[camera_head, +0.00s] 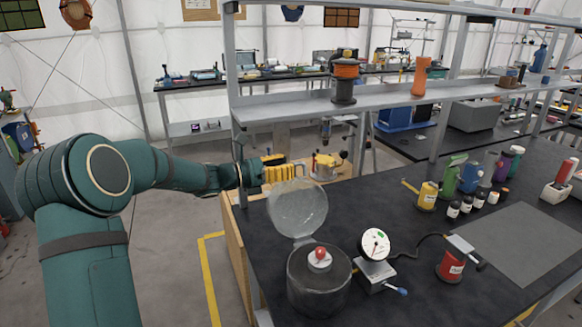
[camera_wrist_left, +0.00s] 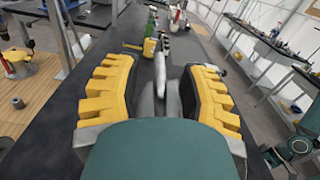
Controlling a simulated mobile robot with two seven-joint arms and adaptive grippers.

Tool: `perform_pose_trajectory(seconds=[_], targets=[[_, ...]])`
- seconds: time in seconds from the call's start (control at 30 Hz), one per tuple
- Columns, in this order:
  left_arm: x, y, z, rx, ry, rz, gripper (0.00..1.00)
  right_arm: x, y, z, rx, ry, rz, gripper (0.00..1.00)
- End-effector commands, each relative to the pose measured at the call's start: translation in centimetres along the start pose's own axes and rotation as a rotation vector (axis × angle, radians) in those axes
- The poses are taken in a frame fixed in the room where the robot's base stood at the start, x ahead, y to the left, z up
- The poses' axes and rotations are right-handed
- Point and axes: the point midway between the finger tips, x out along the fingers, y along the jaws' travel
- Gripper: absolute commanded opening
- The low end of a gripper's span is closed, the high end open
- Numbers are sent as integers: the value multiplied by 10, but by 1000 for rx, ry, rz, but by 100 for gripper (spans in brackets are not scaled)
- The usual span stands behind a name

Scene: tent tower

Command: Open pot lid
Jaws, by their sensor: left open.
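A dark grey round pot (camera_head: 318,290) stands on the black workbench near its front left corner. Its clear, glassy lid (camera_head: 298,212) is raised, standing roughly upright at the pot's back edge. A red knob on a white disc (camera_head: 320,258) shows at the pot's top. My left gripper (camera_head: 284,173), with yellow fingers, is at the lid's upper edge. In the left wrist view my left gripper (camera_wrist_left: 160,95) is open, its fingers wide apart. A thin grey shape, apparently the lid edge-on (camera_wrist_left: 160,75), lies between them; contact cannot be told. My right gripper is not in view.
A dial gauge on a stand (camera_head: 375,258) is close right of the pot. A red container (camera_head: 451,265), yellow bottle (camera_head: 428,196) and several other bottles stand further right. A grey mat (camera_head: 525,240) lies at right. A metal shelf (camera_head: 400,97) spans above the bench.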

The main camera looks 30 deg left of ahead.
Motion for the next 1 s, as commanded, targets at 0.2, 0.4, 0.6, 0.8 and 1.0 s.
perform_pose_trajectory(seconds=[0.2, 0.4, 0.6, 0.8, 1.0], targets=[[16, 0, 0, 0, 0, -1, 41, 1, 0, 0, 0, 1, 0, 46], [18, 0, 0, 0, 0, 0, 41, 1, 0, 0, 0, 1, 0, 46], [18, 0, 0, 0, 0, 0, 12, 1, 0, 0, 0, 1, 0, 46], [17, 0, 0, 0, 0, 0, 0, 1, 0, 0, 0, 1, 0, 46], [17, -6, 2, 28, -1, -1, 0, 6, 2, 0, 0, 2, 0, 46]])
